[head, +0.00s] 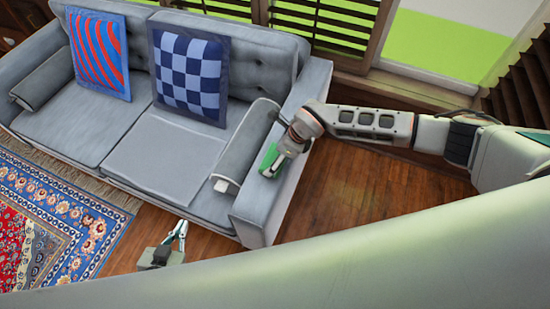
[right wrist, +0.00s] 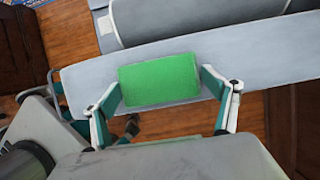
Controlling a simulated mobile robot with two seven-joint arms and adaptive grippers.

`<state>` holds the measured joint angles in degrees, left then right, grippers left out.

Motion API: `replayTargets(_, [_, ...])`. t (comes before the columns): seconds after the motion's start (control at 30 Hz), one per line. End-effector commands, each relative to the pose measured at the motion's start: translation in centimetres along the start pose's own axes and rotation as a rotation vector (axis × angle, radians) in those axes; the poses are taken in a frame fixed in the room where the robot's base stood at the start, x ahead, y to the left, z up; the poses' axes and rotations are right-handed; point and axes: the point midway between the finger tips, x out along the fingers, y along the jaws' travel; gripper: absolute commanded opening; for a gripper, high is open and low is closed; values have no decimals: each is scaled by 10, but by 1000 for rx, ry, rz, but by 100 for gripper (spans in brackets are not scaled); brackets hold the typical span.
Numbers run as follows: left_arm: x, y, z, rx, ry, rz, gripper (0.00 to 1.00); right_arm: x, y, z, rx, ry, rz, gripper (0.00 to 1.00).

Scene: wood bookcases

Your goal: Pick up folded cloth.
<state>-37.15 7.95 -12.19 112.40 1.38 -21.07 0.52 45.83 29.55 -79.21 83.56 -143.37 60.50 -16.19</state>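A green folded cloth (right wrist: 160,80) lies flat on the grey sofa armrest (right wrist: 255,65), with its green edge also showing in the head view (head: 268,160). My right gripper (right wrist: 163,85) is over the armrest, its fingers spread wide on either side of the cloth. The fingertips look close to the cloth's two ends; I cannot tell whether they touch. In the head view the right gripper (head: 273,164) partly hides the cloth. My left gripper (head: 177,236) is low in front of the sofa, away from the cloth; its finger opening is unclear.
The grey sofa (head: 75,120) holds a red-and-blue cushion (head: 98,55), a checked cushion (head: 190,72), grey bolsters and a flat grey sheet (head: 165,155). A patterned rug (head: 60,215) lies in front. Bare wood floor (head: 345,195) is right of the armrest, below the window.

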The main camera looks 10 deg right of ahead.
Motion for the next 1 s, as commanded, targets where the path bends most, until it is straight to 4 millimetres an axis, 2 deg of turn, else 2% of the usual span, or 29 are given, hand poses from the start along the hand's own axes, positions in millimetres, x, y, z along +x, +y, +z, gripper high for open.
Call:
replayTargets(0.37, [0, 0, 0, 0, 0, 0, 0, 0, 0, 0, 0, 1, 0, 65])
replayTargets(0.57, [-1, 0, -1, 0, 0, 0, 0, -10, -1, 4, 0, 0, -1, 65])
replayTargets(0.77, [-2, -1, -3, 1, 1, -1, 0, -41, -1, 18, -4, -3, -3, 65])
replayTargets(1.0, [-2, -1, -3, 1, 1, -1, 0, -101, -1, 43, -4, -4, -3, 65])
